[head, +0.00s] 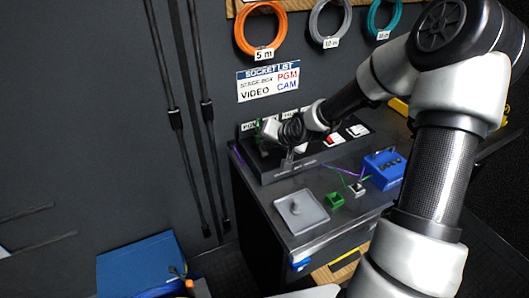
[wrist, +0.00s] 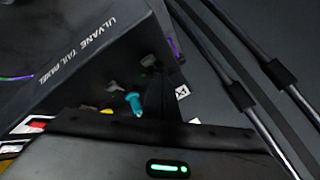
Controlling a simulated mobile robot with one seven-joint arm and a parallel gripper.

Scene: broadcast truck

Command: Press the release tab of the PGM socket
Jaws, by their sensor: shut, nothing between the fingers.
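The tail panel (head: 275,176) is a long dark box at the back of the bench; its lettering shows in the wrist view (wrist: 85,48). My gripper (head: 287,163) is over the left part of the panel, pointing down, shut and empty. It hides much of the sockets there, and I cannot tell whether it touches one. In the wrist view, a teal plug-like piece (wrist: 133,103) and a grey piece (wrist: 120,87) are at the panel, beyond my gripper's dark body. I cannot make out the PGM socket or its release tab; the small panel labels are unreadable.
The socket list sign (head: 268,82) shows PGM in red lettering. A grey tray (head: 301,211), a green block (head: 335,200) and a blue box (head: 384,169) are on the bench. Orange (head: 240,40), grey and teal cable coils hang above. Two dark poles stand left of the bench.

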